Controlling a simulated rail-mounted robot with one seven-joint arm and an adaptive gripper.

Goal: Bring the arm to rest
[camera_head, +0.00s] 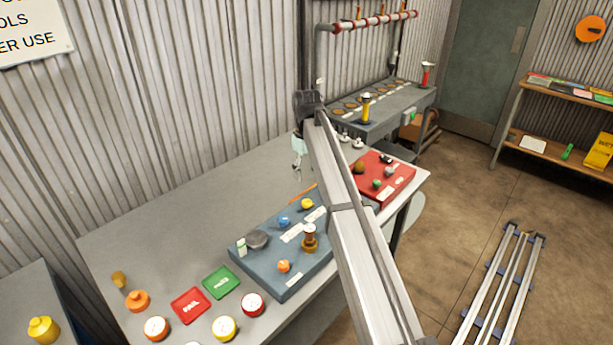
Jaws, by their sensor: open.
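My arm (355,245) reaches from the lower right up over the grey workbench to a dark joint left of the back bench. My gripper (297,170) hangs below that joint, left of the arm, over the far part of the workbench. It is small in view and points down. It is open and I see nothing held in it. Part of the bench behind the arm is hidden.
The workbench (190,225) carries a blue mat (262,262) with small parts, a red mat (395,188), red and green cards and several round caps. A grey bench (385,115) stands behind. Rails (500,285) lie on the floor at right. The workbench's left middle is clear.

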